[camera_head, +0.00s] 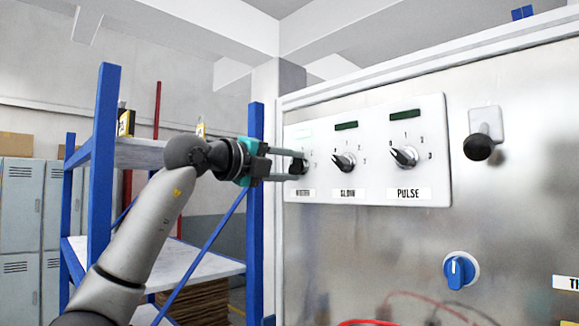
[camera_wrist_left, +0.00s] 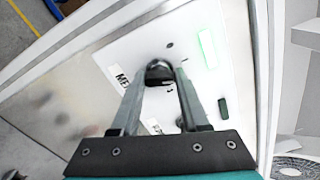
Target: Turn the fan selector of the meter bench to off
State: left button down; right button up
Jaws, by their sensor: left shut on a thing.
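A white plate (camera_head: 375,185) on the metal panel carries three black and silver selector knobs. My left gripper (camera_head: 293,166) comes in from the left and is shut on the leftmost knob (camera_head: 304,163). In the left wrist view the fingertips close around this knob (camera_wrist_left: 158,72). Its label is partly hidden and hard to read; a pale green lamp (camera_wrist_left: 208,48) is lit beside it. The middle knob (camera_head: 343,162) is labelled SLOW and the right knob (camera_head: 404,157) PULSE. I cannot read which selector is the fan one. My right gripper is not in view.
A black knob-like part (camera_head: 478,147) sticks out from the panel at the right. A blue rotary knob (camera_head: 460,270) sits below. A blue-framed shelf (camera_head: 103,170) stands behind my left arm, with grey lockers (camera_head: 20,215) at the far left.

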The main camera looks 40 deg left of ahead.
pick_arm(q)
jog(key=n, duration=0.6)
jog(key=shift+n, duration=0.3)
jog(key=n, duration=0.6)
jog(key=shift+n, duration=0.3)
jog(key=shift+c, duration=2)
grip_release()
jog(key=s+a+b, duration=0.1)
jog(key=s+b, duration=0.3)
jog(key=s, duration=1.1)
jog(key=shift+s+a, duration=0.15)
